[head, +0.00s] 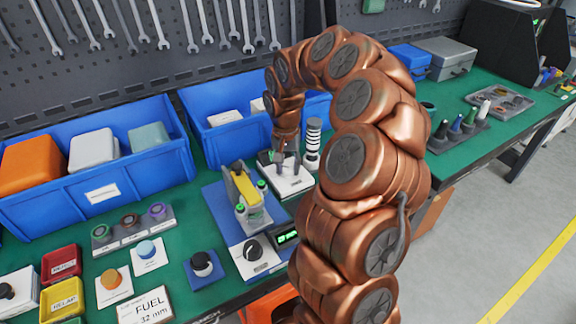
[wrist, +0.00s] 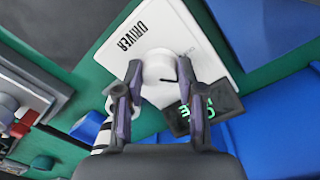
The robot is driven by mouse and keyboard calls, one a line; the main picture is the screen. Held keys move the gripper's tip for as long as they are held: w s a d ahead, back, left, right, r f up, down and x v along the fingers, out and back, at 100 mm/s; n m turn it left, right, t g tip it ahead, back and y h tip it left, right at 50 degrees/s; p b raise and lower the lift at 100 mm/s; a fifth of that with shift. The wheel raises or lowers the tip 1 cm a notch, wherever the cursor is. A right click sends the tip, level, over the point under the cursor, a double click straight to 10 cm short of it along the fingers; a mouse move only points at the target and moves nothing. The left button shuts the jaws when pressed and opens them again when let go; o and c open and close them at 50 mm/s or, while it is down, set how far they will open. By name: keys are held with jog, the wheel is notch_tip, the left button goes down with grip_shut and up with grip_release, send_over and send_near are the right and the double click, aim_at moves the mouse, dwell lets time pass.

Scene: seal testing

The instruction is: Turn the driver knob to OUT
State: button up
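The driver knob (wrist: 159,72) is a round white knob with a dark mark on its right side. It sits on a white panel (wrist: 190,32) lettered DRIVER in the wrist view. My gripper (wrist: 160,82) has one finger on each side of the knob, and both fingertips appear to touch it. No OUT marking is readable. A dark display (wrist: 222,98) with green characters is beside the knob, partly hidden by the right finger. In the head view, my gripper (head: 286,160) is over the white driver unit (head: 291,184), and the knob is hidden there.
A black-and-white striped cylinder (head: 313,140) stands close to my gripper. A yellow-topped fixture (head: 243,188) and a black knob on a white panel (head: 254,250) are in front. Blue bins (head: 190,170) stand behind, left of a rack of markers (head: 462,132).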

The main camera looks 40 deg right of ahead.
jog(key=c, duration=0.5)
jog(key=shift+c, duration=0.2)
jog(key=shift+f+n, duration=0.1)
jog(key=shift+n, duration=0.2)
jog(key=shift+n+b, duration=1)
jog(key=shift+n, duration=0.2)
jog(key=shift+s+n+b, duration=0.1)
jog(key=shift+n+b, duration=0.45)
jog(key=shift+n, duration=1.95)
jog(key=o, duration=1.1)
jog(key=shift+o, duration=0.2)
